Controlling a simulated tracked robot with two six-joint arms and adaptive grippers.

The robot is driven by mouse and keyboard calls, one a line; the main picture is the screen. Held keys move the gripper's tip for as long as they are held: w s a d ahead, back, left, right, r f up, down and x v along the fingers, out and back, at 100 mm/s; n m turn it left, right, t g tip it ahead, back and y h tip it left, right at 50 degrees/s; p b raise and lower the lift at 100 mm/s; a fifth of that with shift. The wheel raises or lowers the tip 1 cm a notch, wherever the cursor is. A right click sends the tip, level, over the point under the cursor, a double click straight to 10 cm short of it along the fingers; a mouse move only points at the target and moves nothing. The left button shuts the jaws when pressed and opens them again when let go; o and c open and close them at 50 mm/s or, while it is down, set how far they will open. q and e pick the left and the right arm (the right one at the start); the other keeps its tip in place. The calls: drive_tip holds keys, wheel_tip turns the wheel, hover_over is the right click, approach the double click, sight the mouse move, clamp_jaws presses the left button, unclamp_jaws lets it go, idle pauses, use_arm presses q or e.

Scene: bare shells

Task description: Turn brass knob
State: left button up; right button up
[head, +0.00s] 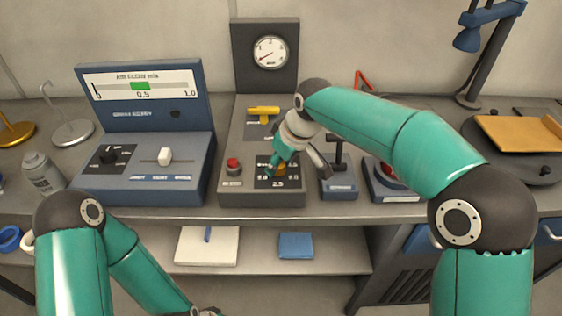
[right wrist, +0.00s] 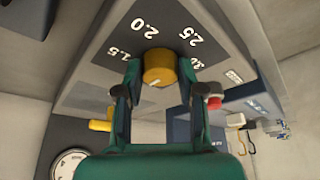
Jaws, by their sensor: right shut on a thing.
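The brass knob (right wrist: 158,67) is a short yellow cylinder on a dark scale plate marked 1.5, 2.0, 2.5 and 3.0. A pale pointer line shows on its face. In the head view the knob (head: 280,171) is partly hidden by my right gripper, on the sloped front of the middle grey console (head: 236,137). My right gripper (right wrist: 158,74) has a finger on each side of the knob and is shut on it. My left arm is at the lower left of the head view, well away from the knob. Only a sliver of its end shows at the bottom edge.
A red button (head: 233,164) and a yellow lever (head: 263,111) sit close to the knob. A round gauge (head: 269,52) stands behind. A blue lever box (head: 339,189) is just right, and a blue console (head: 150,187) stands left.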

drive_tip(key=shift+m, duration=0.3)
drive_tip(key=m+h, duration=0.1)
drive_tip(key=m, duration=0.1)
drive_tip(key=shift+a+m+t+b, duration=0.1)
drive_tip(key=shift+m+t+b, duration=0.2)
drive_tip(key=shift+t+b, duration=0.1)
drive_tip(key=m+h, duration=0.1)
drive_tip(key=m, duration=0.2)
drive_tip(key=shift+a+b, duration=0.1)
drive_tip(key=shift+b, duration=0.3)
drive_tip(key=m+h, duration=0.1)
drive_tip(key=m, duration=0.2)
drive_tip(key=shift+r+t, duration=0.1)
drive_tip(key=shift+t, duration=0.2)
drive_tip(key=shift+m+h, duration=0.7)
drive_tip(key=shift+m, duration=0.6)
drive_tip(key=o, duration=1.1)
drive_tip(key=shift+o, duration=0.2)
